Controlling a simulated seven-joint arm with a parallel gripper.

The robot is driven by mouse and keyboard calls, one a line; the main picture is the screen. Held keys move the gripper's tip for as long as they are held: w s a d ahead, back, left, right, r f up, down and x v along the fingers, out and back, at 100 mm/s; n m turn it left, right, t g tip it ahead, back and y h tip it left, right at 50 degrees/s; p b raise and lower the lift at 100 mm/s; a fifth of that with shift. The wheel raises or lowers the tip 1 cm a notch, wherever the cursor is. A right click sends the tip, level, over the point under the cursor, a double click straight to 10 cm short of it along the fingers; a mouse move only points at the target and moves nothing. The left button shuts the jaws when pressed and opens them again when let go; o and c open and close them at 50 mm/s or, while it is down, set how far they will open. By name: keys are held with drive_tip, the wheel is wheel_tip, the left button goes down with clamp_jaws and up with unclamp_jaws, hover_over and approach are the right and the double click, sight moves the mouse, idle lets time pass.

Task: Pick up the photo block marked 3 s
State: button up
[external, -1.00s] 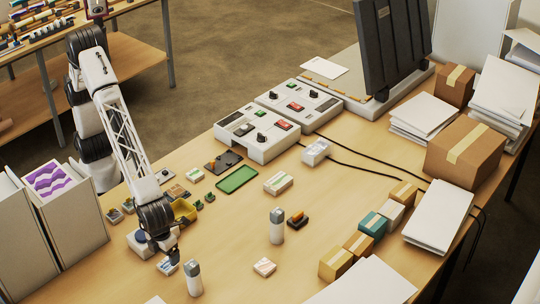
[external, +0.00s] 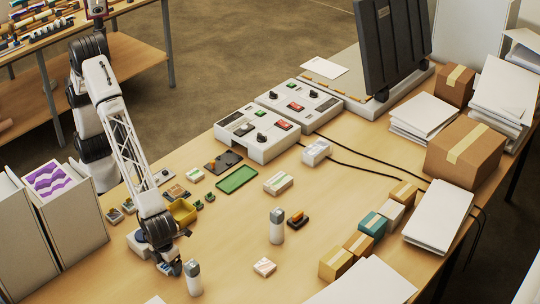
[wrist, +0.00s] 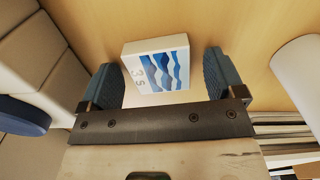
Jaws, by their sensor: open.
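The photo block marked 3 s (wrist: 160,65) is a small white block with blue wave stripes. In the wrist view it lies on the wooden table between the two fingers of my gripper (wrist: 161,76). The fingers are open, with a gap on each side of the block, wider on the right.
A white bottle (external: 193,279) stands just right of my gripper.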

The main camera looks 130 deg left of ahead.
idle(0.3)
drive_tip(key=c, duration=1)
drive_tip(key=shift+r, duration=0.15)
drive_tip(key=shift+r, duration=4.9)
